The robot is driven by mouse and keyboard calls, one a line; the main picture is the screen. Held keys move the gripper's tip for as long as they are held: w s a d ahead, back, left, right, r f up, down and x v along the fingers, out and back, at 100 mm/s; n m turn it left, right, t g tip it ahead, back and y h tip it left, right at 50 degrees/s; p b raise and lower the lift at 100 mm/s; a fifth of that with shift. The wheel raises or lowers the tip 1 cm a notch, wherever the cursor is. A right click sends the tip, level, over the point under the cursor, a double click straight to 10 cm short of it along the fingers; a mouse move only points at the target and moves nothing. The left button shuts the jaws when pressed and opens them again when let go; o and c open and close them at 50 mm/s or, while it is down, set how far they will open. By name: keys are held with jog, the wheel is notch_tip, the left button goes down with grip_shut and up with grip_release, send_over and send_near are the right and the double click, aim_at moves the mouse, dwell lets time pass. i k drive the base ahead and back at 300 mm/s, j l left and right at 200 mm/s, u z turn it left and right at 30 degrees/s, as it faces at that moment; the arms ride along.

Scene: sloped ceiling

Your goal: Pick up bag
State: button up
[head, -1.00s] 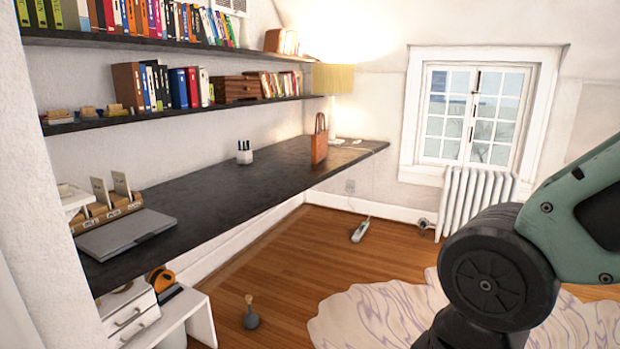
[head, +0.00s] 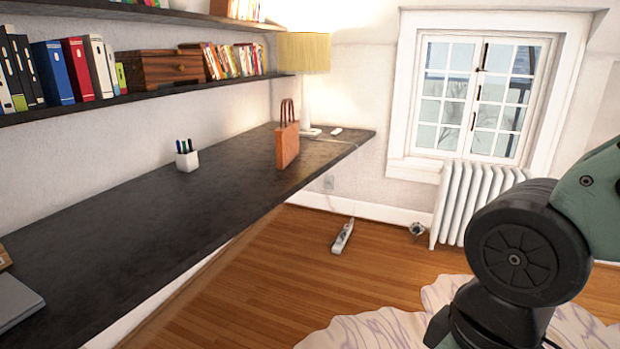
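The bag (head: 288,147) is a small brown-orange tote with two upright handles. It stands upright on the dark desk (head: 160,232), near its far right end and close to the desk's front edge. Nothing touches it. My arm shows at the right side of the head view, well apart from the bag. My gripper is outside the view.
A yellow-shaded lamp (head: 304,55) stands behind the bag. A white pen cup (head: 187,157) is on the desk to its left. Shelves (head: 150,104) hang above.

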aim_at(287, 136)
jog(key=i, duration=2.05)
jog(key=i+l+u, duration=0.1)
jog(key=i+u, duration=0.25)
jog(key=i, duration=0.2)
jog(key=i+l+u, duration=0.35)
jog(key=i, duration=0.2)
jog(key=i+l+u, duration=0.4)
jog(key=i+j, duration=0.1)
